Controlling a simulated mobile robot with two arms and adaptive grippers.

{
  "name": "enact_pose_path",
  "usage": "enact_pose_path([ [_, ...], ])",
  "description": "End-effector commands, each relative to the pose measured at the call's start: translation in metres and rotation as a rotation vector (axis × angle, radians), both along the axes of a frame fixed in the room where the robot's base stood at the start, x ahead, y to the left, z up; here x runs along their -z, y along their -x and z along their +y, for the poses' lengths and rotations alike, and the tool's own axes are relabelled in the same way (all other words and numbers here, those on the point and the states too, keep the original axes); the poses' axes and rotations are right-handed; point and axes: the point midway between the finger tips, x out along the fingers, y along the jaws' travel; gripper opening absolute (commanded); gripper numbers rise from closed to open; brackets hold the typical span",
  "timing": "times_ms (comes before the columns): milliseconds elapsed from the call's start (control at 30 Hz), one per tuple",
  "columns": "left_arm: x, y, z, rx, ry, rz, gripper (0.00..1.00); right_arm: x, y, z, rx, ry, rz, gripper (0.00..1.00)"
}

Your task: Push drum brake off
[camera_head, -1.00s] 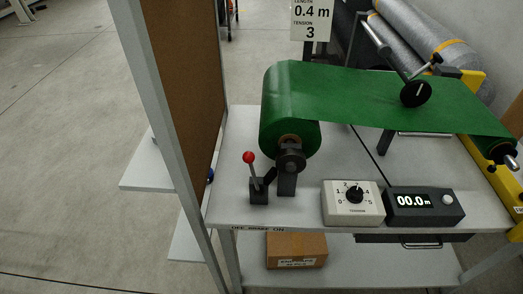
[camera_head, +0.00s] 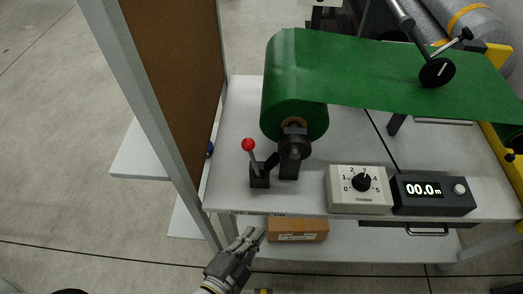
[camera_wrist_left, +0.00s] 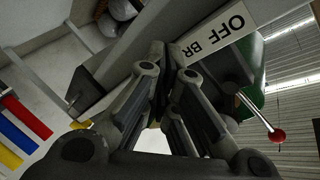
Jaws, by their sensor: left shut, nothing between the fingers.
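The drum brake lever (camera_head: 249,157) has a red ball on a short metal rod. It rises from a black block on the table, beside the green roll's hub, and leans slightly left. My left gripper (camera_head: 257,235) is shut and empty, in front of the table's front edge and below the lever. In the left wrist view, the gripper (camera_wrist_left: 168,65) reaches up close to the table edge label (camera_wrist_left: 215,35), which reads OFF and BR. The red knob (camera_wrist_left: 277,135) shows at the right there, apart from the fingers. My right gripper is out of view.
A green roll (camera_head: 293,90) of sheet stands behind the lever. A tension dial box (camera_head: 345,200) and a length counter (camera_head: 420,208) reading 00.0 m sit to the right. A brown board (camera_head: 170,80) in a grey frame bounds the left. A cardboard box (camera_head: 297,230) lies on the lower shelf.

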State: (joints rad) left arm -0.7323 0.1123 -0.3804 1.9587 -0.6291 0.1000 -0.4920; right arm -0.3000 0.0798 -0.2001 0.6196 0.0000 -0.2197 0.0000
Motion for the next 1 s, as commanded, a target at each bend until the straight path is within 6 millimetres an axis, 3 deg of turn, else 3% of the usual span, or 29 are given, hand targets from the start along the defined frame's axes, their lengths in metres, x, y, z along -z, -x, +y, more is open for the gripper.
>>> enact_pose_path([
  [33, -0.030, -0.001, -0.004, 0.014, -0.007, -0.066, 0.00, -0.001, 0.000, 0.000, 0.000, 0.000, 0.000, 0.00],
  [200, -0.123, 0.002, -0.010, 0.045, -0.049, -0.281, 0.00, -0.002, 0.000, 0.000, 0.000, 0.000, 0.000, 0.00],
  [300, -0.167, 0.005, -0.010, 0.051, -0.071, -0.381, 0.00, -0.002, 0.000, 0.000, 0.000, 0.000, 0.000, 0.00],
  [400, -0.199, 0.009, -0.009, 0.051, -0.090, -0.454, 0.00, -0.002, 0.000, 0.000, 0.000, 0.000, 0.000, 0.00],
  [600, -0.227, 0.013, -0.006, 0.048, -0.108, -0.519, 0.00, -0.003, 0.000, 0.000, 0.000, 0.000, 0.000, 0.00],
  [1000, -0.229, 0.012, -0.007, 0.047, -0.108, -0.522, 0.00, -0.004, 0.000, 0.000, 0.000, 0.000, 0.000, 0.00],
])
